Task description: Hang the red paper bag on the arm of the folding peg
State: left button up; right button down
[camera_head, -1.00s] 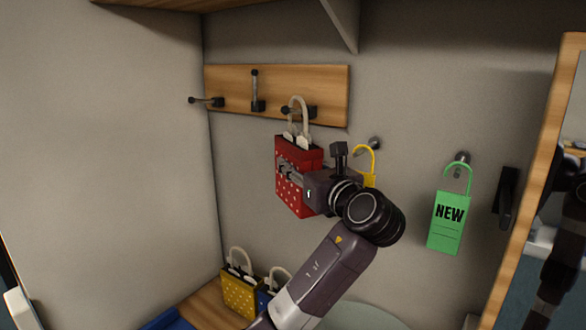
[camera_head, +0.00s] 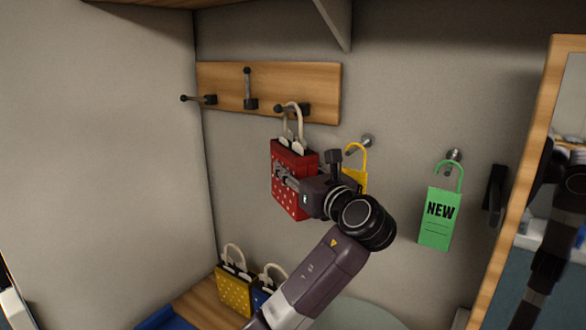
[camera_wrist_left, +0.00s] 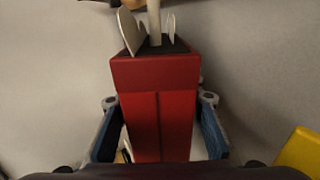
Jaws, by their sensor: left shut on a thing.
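The red paper bag (camera_head: 293,165) with white dots hangs upright below the right peg of the wooden rack. Its white handle loop (camera_head: 292,115) rises to the level of this folding peg (camera_head: 298,108), whose arm points outward. The loop crosses the peg in the head view; whether the arm passes through it or lies behind it I cannot tell. My left gripper (camera_head: 283,174) is shut on the bag's body. In the left wrist view its two fingers press either side of the red bag (camera_wrist_left: 155,90). My right gripper is not in view.
The wooden rack (camera_head: 225,90) also holds a left peg (camera_head: 200,99) pointing out and a middle peg (camera_head: 249,90) folded up. A yellow tag (camera_head: 357,165) and a green NEW tag (camera_head: 439,215) hang at right. Yellow (camera_head: 236,290) and blue bags stand below. A mirror (camera_head: 520,150) edges the right.

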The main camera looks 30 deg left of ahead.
pick_arm(q)
jog(key=o, duration=1.3)
jog(key=shift+o, duration=0.2)
